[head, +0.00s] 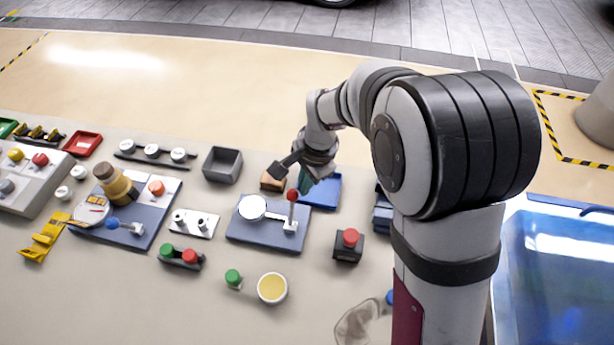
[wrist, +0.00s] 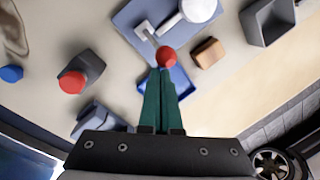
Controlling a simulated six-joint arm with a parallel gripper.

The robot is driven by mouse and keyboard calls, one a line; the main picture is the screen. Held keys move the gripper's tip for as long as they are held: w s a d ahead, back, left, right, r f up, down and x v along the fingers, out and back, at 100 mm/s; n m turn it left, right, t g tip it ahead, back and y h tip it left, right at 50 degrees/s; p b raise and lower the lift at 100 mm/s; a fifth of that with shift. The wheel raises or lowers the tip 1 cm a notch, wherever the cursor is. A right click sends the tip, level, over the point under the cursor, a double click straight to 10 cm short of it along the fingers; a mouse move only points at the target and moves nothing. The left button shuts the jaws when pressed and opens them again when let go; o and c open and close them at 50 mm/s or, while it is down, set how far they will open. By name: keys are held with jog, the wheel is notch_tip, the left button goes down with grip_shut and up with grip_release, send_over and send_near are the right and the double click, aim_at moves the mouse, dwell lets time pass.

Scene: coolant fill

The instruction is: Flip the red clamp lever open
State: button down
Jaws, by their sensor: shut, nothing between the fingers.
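The red clamp lever (head: 292,196) stands upright with a red ball knob on a thin stem. Its base is on a blue-grey plate (head: 262,236), and a white arm runs from it to a round white disc (head: 252,207). In the wrist view the red knob (wrist: 167,56) is just beyond my fingertips. My gripper (head: 304,188) has green fingers, shut and empty, close beside the knob on its right in the head view. The shut fingers also show in the wrist view (wrist: 160,74). Whether they touch the knob I cannot tell.
A blue tray (head: 322,192) lies behind my gripper, with a brown block (head: 271,181) and a grey bin (head: 222,164) to the left. A red button box (head: 348,246) stands to the right. A second plate (head: 140,230) with a blue-knobbed lever is at left.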

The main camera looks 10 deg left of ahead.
jog(key=s, duration=0.5)
jog(key=shift+s+r, duration=0.3)
jog(key=shift+r, duration=0.05)
jog(key=shift+a+r, duration=0.1)
jog(key=shift+r, duration=0.7)
jog(key=shift+w, duration=0.1)
jog(key=s+d+r, duration=0.2)
jog(key=r, duration=0.3)
jog(key=s+d+r, duration=0.2)
jog(key=r, duration=0.3)
jog(key=shift+s+d, duration=0.25)
jog(key=shift+d, duration=0.05)
